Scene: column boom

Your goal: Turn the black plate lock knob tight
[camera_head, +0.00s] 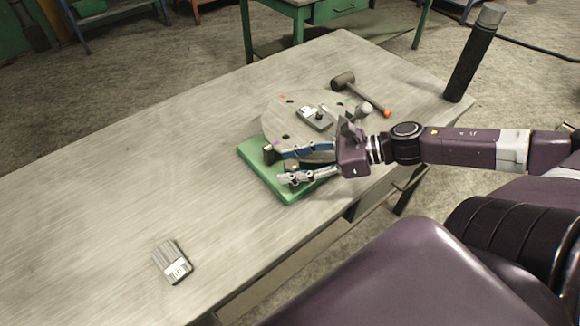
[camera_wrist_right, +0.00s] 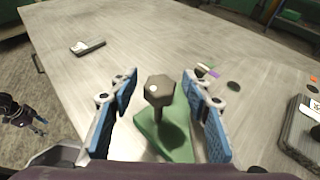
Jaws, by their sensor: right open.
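The black knob (camera_wrist_right: 160,88) stands upright on a stem over the green base (camera_wrist_right: 172,142) in the right wrist view. It sits between the two blue-padded fingers of my right gripper (camera_wrist_right: 160,80), with a gap on each side. My right gripper is open and reaches in from the right in the head view (camera_head: 284,167). There the dark knob (camera_head: 270,155) shows by the fingertips, over the green base (camera_head: 252,157). A round grey plate (camera_head: 272,118) lies on this base. My left gripper (camera_wrist_right: 38,122) is small at the left of the wrist view; its opening is unclear.
A grey clamp-like block (camera_head: 316,118) lies on the plate. A mallet (camera_head: 344,80) with an orange handle end lies behind it. A dark cylinder (camera_head: 470,60) stands at the table's right end. A metal block (camera_head: 173,262) lies front left. The left of the table (camera_head: 130,170) is clear.

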